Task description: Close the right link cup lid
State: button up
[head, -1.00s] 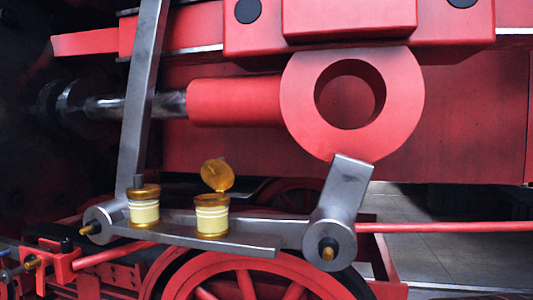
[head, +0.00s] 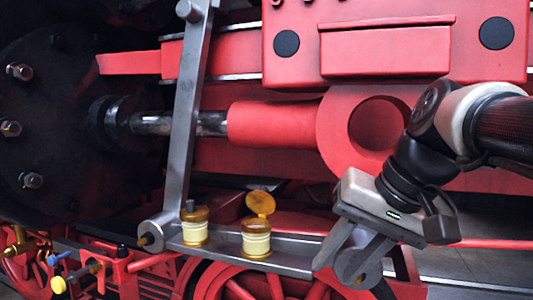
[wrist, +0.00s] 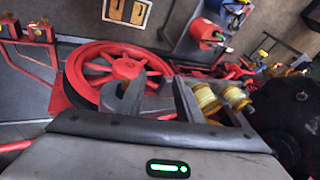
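The right link cup (head: 256,240) stands upright on the grey link plate (head: 292,262), cream-banded with brass rims. Its brass lid (head: 260,204) stands raised above the cup, open. The left cup (head: 194,228) beside it has a flat top with a small knob. In the wrist view two cream cups show close together, and the left one (wrist: 206,98) appears to be the right link cup; its lid is hard to make out. My gripper (head: 350,245) is right of the right cup, apart from it, overlapping the link's end in the picture.
A slanting grey rod (head: 187,110) rises at the left of the cups. The red rod with its round eye (head: 340,125) lies above and behind them. A red wheel (head: 262,285) is below the plate. The space directly above the right lid looks open.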

aim_at(266, 189)
jog(key=w+r+y+p, duration=0.2)
jog(key=w+r+p, duration=0.15)
jog(key=r, duration=0.65)
jog(key=w+r+y+p, duration=0.2)
jog(key=w+r+p, duration=0.15)
jog(key=r, duration=0.75)
jog(key=shift+n, duration=0.3)
jog(key=x, duration=1.1)
jog(key=b+x, duration=0.1)
jog(key=x, duration=0.5)
jog(key=shift+w+d+f, duration=0.15)
jog(key=shift+w+f, duration=0.2)
jog(key=shift+w, duration=0.05)
grip_shut()
